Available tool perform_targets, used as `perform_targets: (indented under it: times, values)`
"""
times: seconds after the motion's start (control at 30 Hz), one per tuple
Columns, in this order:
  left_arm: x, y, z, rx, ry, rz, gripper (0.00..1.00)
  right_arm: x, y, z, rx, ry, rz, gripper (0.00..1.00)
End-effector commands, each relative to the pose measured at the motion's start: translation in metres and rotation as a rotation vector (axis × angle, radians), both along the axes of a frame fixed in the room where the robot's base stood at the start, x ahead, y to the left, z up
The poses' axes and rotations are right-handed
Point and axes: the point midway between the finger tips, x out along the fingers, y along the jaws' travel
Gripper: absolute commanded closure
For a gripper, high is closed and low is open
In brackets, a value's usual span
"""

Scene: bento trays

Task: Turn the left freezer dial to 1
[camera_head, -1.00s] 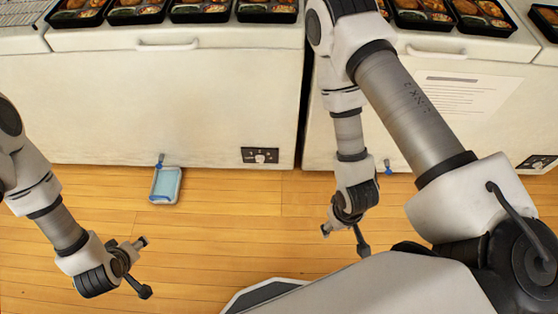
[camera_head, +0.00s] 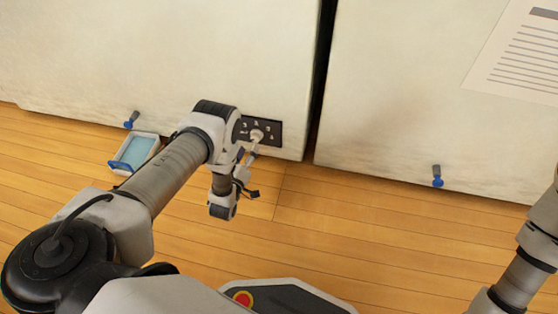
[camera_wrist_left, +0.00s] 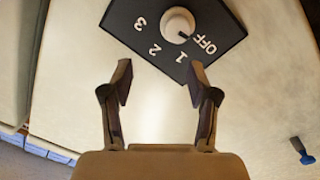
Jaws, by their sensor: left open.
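The left freezer's dial is a round white knob (camera_head: 257,136) on a black panel (camera_head: 274,142) low on the freezer front. In the left wrist view the knob (camera_wrist_left: 178,23) sits at the top, on the panel (camera_wrist_left: 215,25) marked 3, 2, 1 and OFF. Its dark pointer mark lies between OFF and 1; I cannot tell exactly where it is set. My left gripper (camera_head: 246,172) is close to the panel. In its wrist view the gripper (camera_wrist_left: 161,80) is open and empty, with its fingertips short of the knob. My right gripper is out of view.
The left freezer (camera_head: 170,60) and right freezer (camera_head: 400,90) stand with a narrow dark gap between them. A blue drain tap (camera_head: 131,120) sits above a shallow tray (camera_head: 145,147) on the floor. Another blue tap (camera_head: 437,176) is on the right freezer.

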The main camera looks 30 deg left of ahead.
Motion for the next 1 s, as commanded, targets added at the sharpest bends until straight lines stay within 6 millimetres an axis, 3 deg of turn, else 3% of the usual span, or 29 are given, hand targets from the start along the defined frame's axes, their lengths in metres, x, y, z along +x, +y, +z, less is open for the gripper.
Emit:
perform_targets:
  times: [0.03,0.1,0.27,0.6,0.87,0.9,1.0]
  values:
    - [-0.005,0.001,-0.026,0.001,0.012,0.002,0.40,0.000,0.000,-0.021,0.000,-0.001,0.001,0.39]
    - [-0.009,0.001,-0.034,0.001,0.021,0.002,0.40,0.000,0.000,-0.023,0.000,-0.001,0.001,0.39]
    - [0.004,0.003,-0.033,0.001,0.022,0.002,0.40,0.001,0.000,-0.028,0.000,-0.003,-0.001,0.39]
    - [0.061,0.013,-0.034,0.001,0.025,0.001,0.40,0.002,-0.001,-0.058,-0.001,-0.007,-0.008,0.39]
    - [0.066,0.014,-0.031,0.000,0.027,0.001,0.40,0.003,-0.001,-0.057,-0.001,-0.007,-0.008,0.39]
    - [0.066,0.014,-0.031,0.000,0.027,0.001,0.44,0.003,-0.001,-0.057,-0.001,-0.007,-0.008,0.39]
    - [0.066,0.014,-0.031,0.000,0.027,0.001,0.79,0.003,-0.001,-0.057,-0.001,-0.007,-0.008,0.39]
